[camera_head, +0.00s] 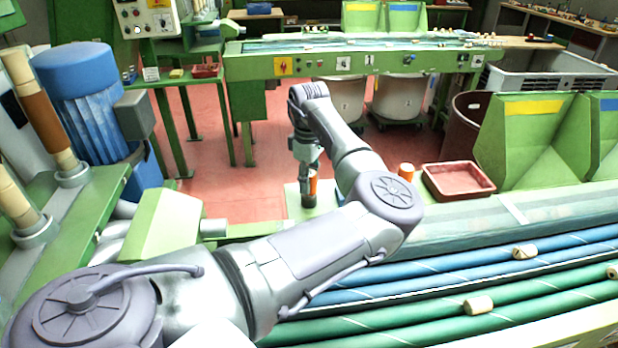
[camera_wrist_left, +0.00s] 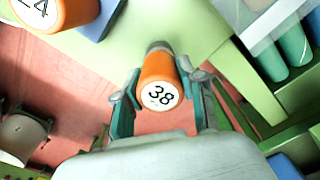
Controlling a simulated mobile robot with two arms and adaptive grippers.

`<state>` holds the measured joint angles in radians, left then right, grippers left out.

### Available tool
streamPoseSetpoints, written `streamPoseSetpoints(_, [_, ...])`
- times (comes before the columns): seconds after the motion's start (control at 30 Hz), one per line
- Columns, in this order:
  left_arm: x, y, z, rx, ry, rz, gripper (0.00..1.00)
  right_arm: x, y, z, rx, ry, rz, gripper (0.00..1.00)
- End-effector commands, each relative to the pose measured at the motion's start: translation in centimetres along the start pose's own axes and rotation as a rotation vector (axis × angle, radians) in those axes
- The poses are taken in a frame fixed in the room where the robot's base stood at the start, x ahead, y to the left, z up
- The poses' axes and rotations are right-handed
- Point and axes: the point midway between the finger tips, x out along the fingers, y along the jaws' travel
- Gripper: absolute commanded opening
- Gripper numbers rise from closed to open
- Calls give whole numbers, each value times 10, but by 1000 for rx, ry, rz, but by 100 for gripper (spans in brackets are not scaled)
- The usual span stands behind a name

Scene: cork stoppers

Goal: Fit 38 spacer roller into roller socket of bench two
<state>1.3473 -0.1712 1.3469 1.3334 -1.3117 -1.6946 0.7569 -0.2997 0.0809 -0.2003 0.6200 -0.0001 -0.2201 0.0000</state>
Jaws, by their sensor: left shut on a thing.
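The 38 spacer roller (camera_wrist_left: 158,84) is orange with a white end face marked 38. It sits between the two fingers of my left gripper (camera_wrist_left: 160,98), which is shut on it. In the head view the left gripper (camera_head: 309,166) points down and holds the roller (camera_head: 313,187) upright at the green bench edge. A dark grey cylindrical piece, apparently the roller socket (camera_head: 308,202), is directly below the roller. Its grey rim (camera_wrist_left: 157,46) shows at the roller's far end in the wrist view. I cannot tell how deep the roller sits. My right gripper is out of view.
A second orange roller (camera_head: 406,171) stands right of my arm, beside a red tray (camera_head: 458,181). An orange roller with a partly cut-off number (camera_wrist_left: 58,10) shows in the wrist view beside a blue patch. Blue and green rods with cork stoppers (camera_head: 479,305) lie in front.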

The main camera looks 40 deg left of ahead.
Motion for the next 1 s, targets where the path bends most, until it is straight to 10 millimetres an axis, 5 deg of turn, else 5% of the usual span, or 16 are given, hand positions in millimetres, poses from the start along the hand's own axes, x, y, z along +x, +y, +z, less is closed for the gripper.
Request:
streamPoseSetpoints(0.6, [9, 0, 0, 0, 0, 1, 4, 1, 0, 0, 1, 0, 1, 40])
streamPoseSetpoints(0.63, [9, 0, 0, 0, 0, 1, 42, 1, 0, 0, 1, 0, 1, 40])
streamPoseSetpoints(0.7, [9, 0, 0, 0, 0, 2, 53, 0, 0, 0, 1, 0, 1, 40])
streamPoseSetpoints(0.8, [9, 0, 0, 0, 0, 1, 69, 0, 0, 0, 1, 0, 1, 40])
streamPoseSetpoints(1.0, [9, 0, 0, 0, 0, 1, 69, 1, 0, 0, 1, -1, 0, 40])
